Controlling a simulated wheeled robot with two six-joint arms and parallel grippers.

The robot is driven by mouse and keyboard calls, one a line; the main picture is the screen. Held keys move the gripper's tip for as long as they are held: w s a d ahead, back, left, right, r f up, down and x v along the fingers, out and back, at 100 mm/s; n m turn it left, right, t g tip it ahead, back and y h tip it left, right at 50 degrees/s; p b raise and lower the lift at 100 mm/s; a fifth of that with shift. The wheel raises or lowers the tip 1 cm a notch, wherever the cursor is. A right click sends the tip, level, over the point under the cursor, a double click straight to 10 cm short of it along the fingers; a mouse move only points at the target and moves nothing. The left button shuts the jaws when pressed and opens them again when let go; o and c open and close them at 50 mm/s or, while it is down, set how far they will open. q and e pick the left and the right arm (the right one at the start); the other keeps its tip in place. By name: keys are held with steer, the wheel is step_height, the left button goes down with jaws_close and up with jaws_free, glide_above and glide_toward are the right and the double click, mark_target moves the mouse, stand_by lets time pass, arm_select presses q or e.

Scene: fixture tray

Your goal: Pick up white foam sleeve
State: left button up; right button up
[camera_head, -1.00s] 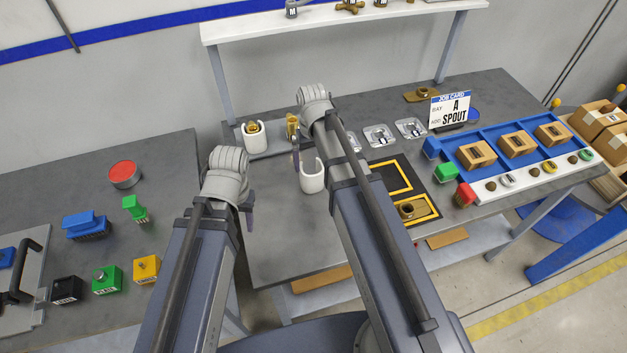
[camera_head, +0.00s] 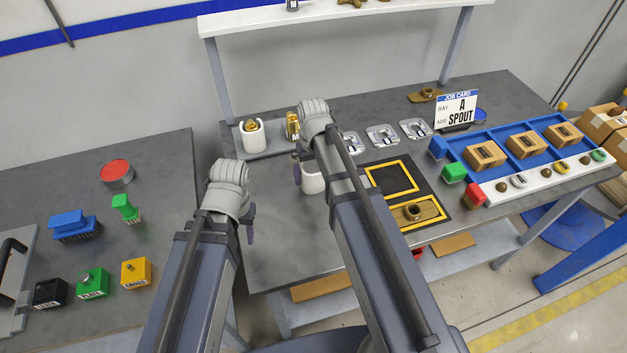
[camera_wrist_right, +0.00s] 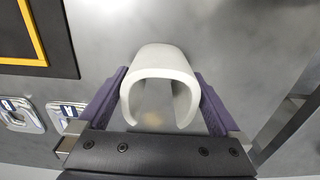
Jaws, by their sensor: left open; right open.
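The white foam sleeve (camera_head: 312,183) stands on the grey bench, partly hidden behind my right arm in the head view. In the right wrist view the sleeve (camera_wrist_right: 160,62) is a C-shaped shell with its gap facing the gripper. My right gripper (camera_wrist_right: 160,98) is open, with one purple finger on each side of the sleeve. I cannot tell whether the fingers touch it. My left gripper (camera_head: 248,222) is open and empty, to the left of the sleeve near the bench's left edge; its fingers are only partly visible.
A second white sleeve (camera_head: 262,136) with a brass part in it stands on a grey tray at the back. Clear packs with metal parts (camera_head: 382,134), a black mat with yellow frames (camera_head: 377,206) and a blue fixture tray (camera_head: 454,152) lie to the right.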

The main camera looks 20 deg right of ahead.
steer(key=c, duration=1)
steer(key=shift+r, duration=0.1)
